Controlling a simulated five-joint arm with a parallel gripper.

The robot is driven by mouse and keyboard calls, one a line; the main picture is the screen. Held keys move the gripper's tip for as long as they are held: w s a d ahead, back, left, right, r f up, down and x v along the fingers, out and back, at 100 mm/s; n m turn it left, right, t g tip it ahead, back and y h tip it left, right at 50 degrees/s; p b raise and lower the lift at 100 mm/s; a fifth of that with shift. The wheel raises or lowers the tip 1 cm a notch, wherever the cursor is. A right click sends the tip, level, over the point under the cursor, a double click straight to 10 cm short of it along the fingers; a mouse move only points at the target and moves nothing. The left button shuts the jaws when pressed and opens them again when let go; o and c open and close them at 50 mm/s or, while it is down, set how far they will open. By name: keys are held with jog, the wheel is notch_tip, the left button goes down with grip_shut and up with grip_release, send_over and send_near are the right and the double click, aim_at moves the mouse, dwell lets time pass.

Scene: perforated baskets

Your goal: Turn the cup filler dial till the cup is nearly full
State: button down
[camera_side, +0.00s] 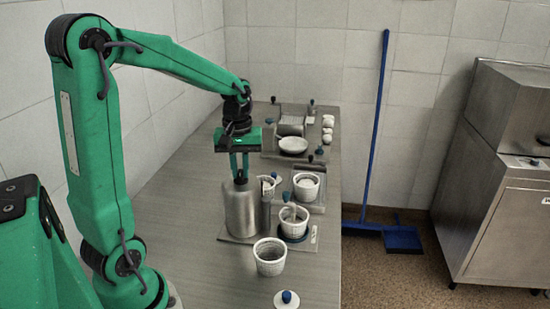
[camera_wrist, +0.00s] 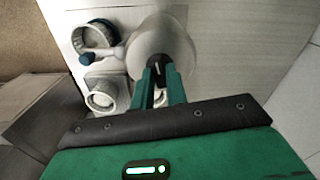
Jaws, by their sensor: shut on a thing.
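The cup filler is a metal canister (camera_side: 241,210) on a grey base plate, with a spout reaching right. In the wrist view its round top (camera_wrist: 165,42) lies just beyond my fingers. My gripper (camera_side: 240,178) points down over it, and its fingers (camera_wrist: 156,76) are shut on the small dark dial on top. A white ribbed cup (camera_side: 293,224) stands under the spout in a blue ring. It also shows in the wrist view (camera_wrist: 95,38) with its blue ring. I cannot read the fill level in the cup.
A second white basket cup (camera_side: 269,258) stands in front, near a white lid with a blue knob (camera_side: 287,299). The table's left side is clear.

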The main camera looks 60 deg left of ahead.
aim_at(240, 173)
jog(key=m, duration=0.7)
jog(key=shift+r+m, duration=0.1)
jog(key=shift+m, duration=0.3)
jog(key=m, duration=0.6)
jog(key=shift+m, duration=0.3)
jog(key=c, duration=1.4)
grip_release()
jog(key=shift+r, duration=3.9)
